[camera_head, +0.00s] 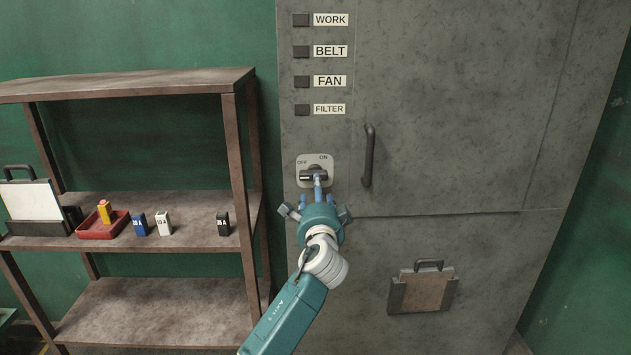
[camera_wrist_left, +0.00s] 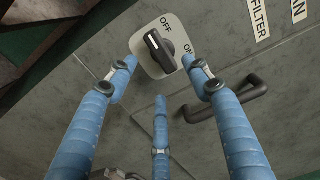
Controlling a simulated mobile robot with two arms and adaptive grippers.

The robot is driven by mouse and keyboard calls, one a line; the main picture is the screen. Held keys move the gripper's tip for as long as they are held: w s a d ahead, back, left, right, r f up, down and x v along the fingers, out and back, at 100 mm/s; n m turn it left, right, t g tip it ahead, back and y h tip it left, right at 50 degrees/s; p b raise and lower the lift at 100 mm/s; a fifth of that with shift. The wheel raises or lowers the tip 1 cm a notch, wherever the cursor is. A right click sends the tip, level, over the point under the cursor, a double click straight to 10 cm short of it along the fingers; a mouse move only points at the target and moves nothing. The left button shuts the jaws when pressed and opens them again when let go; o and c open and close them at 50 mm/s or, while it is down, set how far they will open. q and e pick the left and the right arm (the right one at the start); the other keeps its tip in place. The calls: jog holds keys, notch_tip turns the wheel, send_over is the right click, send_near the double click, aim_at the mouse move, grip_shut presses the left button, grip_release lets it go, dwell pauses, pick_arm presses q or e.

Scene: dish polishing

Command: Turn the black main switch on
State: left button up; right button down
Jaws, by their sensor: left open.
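The black main switch (camera_head: 306,176) is a rotary knob on a pale plate (camera_head: 302,170) marked OFF and ON, on the grey cabinet front. It also shows in the left wrist view (camera_wrist_left: 159,50), with the white mark on its bar at the end on the OFF side. My left gripper (camera_head: 318,194) is in front of the switch, and one finger overlaps the knob in the head view. In the left wrist view the three blue fingers of this gripper (camera_wrist_left: 160,76) are spread and empty, with the knob ahead between the upper two. Contact is not clear. My right gripper is out of view.
A dark door handle (camera_head: 369,156) stands just right of the switch. Several small labelled squares, such as FILTER (camera_head: 302,110), are above it. A brown shelf (camera_head: 190,238) at left holds a red tray (camera_head: 92,230) and small blocks. A brown clipboard-like holder (camera_head: 424,293) is low on the cabinet.

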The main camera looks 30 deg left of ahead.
pick_arm(q)
jog(key=x, duration=0.8)
jog(key=shift+w+p, duration=0.2)
jog(key=shift+p, duration=0.1)
jog(key=shift+a, duration=0.15)
jog(key=shift+f, duration=0.1)
jog(key=c, duration=1.2)
